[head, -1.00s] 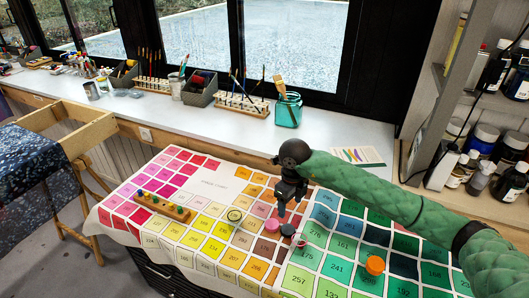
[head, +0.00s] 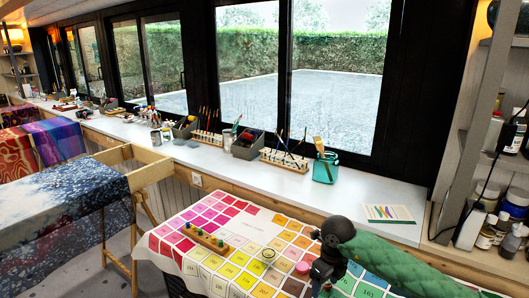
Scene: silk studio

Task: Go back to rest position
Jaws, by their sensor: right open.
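My right gripper (head: 319,284) is black and hangs down at the end of my green quilted arm, which comes in from the lower right. It is open, with nothing seen between its fingers, over the colour-chart cloth (head: 197,283). A pink round lid (head: 302,267) is just left of it, and a small yellow-green round tin (head: 268,253) lies farther left. The bottom of the frame is close to the fingertips, so their height above the cloth is hard to judge. My left gripper is not in view.
Behind, a white counter (head: 240,178) carries a teal jar (head: 325,168), brush racks and boxes. Bottle shelves (head: 503,195) stand at right. A wooden frame with dyed fabric (head: 70,205) is at left.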

